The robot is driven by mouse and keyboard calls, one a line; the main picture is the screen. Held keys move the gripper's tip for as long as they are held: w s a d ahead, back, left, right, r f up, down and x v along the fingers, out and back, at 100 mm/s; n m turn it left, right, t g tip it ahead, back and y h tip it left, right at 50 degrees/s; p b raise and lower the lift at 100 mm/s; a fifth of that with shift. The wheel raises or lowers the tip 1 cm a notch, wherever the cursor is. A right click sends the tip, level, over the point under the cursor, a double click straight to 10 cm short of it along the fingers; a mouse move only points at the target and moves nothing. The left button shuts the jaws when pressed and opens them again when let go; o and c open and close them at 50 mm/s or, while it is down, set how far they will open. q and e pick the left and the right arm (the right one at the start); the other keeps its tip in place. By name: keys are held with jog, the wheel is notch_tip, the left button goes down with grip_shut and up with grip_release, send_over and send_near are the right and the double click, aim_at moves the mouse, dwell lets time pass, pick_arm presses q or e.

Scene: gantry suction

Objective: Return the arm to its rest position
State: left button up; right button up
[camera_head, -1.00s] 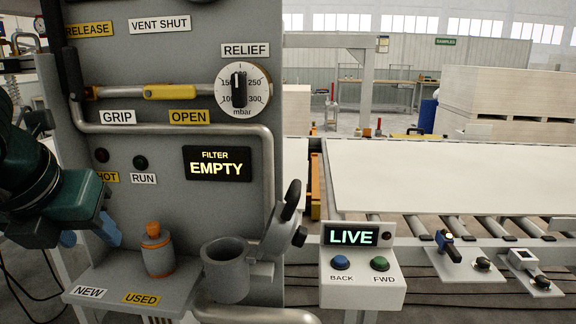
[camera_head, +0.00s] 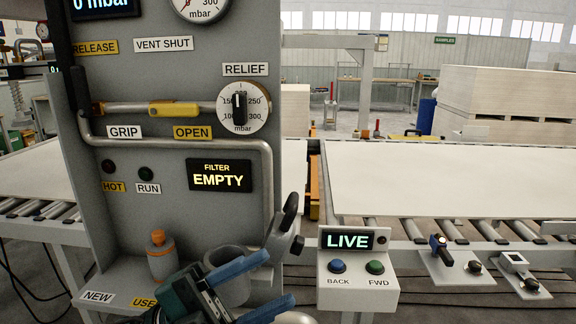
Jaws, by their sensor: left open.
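My left gripper (camera_head: 262,285) shows at the bottom of the head view, with its two blue fingers spread apart and nothing between them. It is in front of the grey filter cup (camera_head: 228,285) and hides part of it; whether it touches the cup I cannot tell. An orange and grey filter cartridge (camera_head: 160,256) stands upright on the panel's shelf, left of the gripper. The filter display (camera_head: 219,176) reads EMPTY. The cup's lid with a black handle (camera_head: 288,215) stands swung open at the right. My right gripper is out of view.
The grey panel (camera_head: 190,75) carries a relief dial (camera_head: 241,108) and a yellow-handled valve (camera_head: 174,109). A control box (camera_head: 357,285) with a LIVE display stands to the right. A white board (camera_head: 450,180) lies on the roller conveyor behind. The gripper covers part of the USED label (camera_head: 143,302).

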pick_arm(q)
jog(key=w+a+f+n+t+y+p, duration=0.1)
jog(key=w+a+f+n+t+y, duration=0.25)
jog(key=f+n+t+y, duration=0.55)
jog(key=w+a+f+n+t+y, duration=0.35)
jog(key=f+n+t, duration=0.2)
jog(key=n, duration=0.65)
jog(key=s+a+f+n+g+y, duration=0.1)
jog(key=s+f+n+g+y, duration=0.1)
jog(key=s+f, duration=0.2)
jog(key=s+a+f+n+g+y+p, duration=0.1)
jog(key=s+f, duration=0.4)
jog(key=f, duration=0.5)
jog(key=s+a+f+n+g+y, duration=0.2)
jog(key=s+f+n+g+y, duration=0.1)
jog(key=f, duration=0.4)
jog(key=shift+s+f+g+y, duration=0.35)
jog(key=shift+s+g+y, duration=0.2)
jog(key=shift+s+y, duration=0.2)
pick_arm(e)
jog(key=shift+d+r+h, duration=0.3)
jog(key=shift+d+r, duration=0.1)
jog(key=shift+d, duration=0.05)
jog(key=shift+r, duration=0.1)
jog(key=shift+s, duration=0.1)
